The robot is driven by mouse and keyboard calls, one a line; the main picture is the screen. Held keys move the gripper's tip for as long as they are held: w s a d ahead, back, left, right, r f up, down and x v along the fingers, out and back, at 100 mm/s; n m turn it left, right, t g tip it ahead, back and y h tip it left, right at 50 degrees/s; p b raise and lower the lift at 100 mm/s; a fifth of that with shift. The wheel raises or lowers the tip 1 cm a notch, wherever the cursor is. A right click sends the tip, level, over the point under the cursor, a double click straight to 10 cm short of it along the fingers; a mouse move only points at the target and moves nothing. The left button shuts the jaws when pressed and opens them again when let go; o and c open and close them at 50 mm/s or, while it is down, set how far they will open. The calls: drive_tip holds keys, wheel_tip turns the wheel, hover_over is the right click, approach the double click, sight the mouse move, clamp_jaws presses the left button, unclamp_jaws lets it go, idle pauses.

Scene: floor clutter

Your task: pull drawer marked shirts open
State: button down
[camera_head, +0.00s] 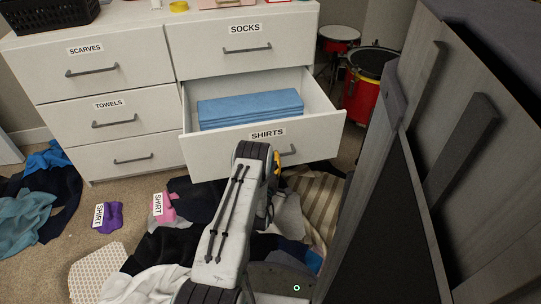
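The drawer marked SHIRTS (264,145) is in the lower right of the white dresser (22,57). It stands well out from the dresser front, with its inside showing. Folded blue cloth (250,107) lies in it. My gripper (287,151) is at the drawer's front, just below and right of the SHIRTS label, mostly behind my own arm. Only a small yellow-and-dark part of it shows. The drawer's handle is hidden there, so I cannot tell whether the fingers hold it.
The SOCKS drawer (246,34), SCARVES drawer (88,62) and TOWELS drawer (111,115) are closed. Purple (114,214) and pink (165,207) cloths with SHIRT tags lie on the floor among other clothes. Grey furniture (455,130) stands close on the right. Red drums (362,98) stand behind.

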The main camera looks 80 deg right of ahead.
drive_tip(key=shift+w+f, duration=0.15)
drive_tip(key=c, duration=1.1)
unclamp_jaws()
drive_tip(key=shift+r, duration=0.2)
